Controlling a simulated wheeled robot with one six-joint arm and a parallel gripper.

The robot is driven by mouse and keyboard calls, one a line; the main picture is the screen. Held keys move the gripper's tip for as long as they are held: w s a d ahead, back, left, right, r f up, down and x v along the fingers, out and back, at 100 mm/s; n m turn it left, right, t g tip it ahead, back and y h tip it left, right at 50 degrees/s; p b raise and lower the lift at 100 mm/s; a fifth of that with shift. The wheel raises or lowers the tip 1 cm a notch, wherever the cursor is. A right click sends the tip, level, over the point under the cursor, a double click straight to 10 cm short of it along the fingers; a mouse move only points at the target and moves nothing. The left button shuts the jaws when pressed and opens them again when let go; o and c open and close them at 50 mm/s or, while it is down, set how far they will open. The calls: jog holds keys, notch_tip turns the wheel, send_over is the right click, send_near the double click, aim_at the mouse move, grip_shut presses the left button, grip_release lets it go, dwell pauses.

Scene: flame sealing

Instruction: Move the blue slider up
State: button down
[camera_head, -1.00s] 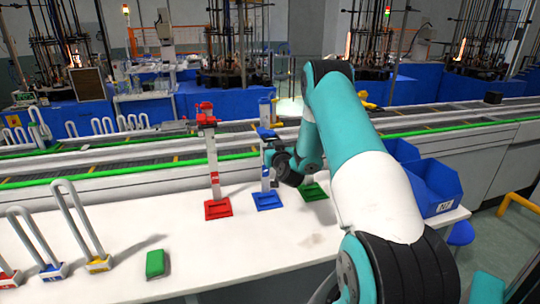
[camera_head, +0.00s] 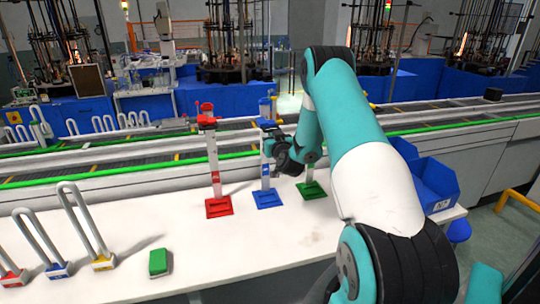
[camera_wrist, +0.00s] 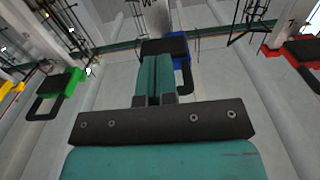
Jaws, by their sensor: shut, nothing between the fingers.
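The blue slider (camera_head: 267,124) sits high on the upright post with the blue base (camera_head: 267,200). It also shows in the wrist view (camera_wrist: 179,46), with a dark loop handle, straight beyond my fingers. My gripper (camera_head: 269,146) is shut and empty, close to the post and just below the slider. In the wrist view the shut fingertips (camera_wrist: 155,62) overlap the slider's dark lower part. They are at or very near it; I cannot tell whether they touch.
A red slider (camera_head: 206,120) is on the post to the left. A green slider (camera_wrist: 67,86) shows in the wrist view, and its green base (camera_head: 311,190) is right of the blue one. A green block (camera_head: 158,263) and U-shaped tubes (camera_head: 85,220) stand on the white table.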

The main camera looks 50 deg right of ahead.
jog(key=shift+r+p, duration=0.95)
jog(key=shift+r, duration=0.65)
jog(key=shift+f, duration=0.25)
jog(key=f+b+v, duration=0.1)
jog(key=b+v, duration=0.9)
jog(key=b, duration=0.5)
jog(key=shift+f, duration=0.15)
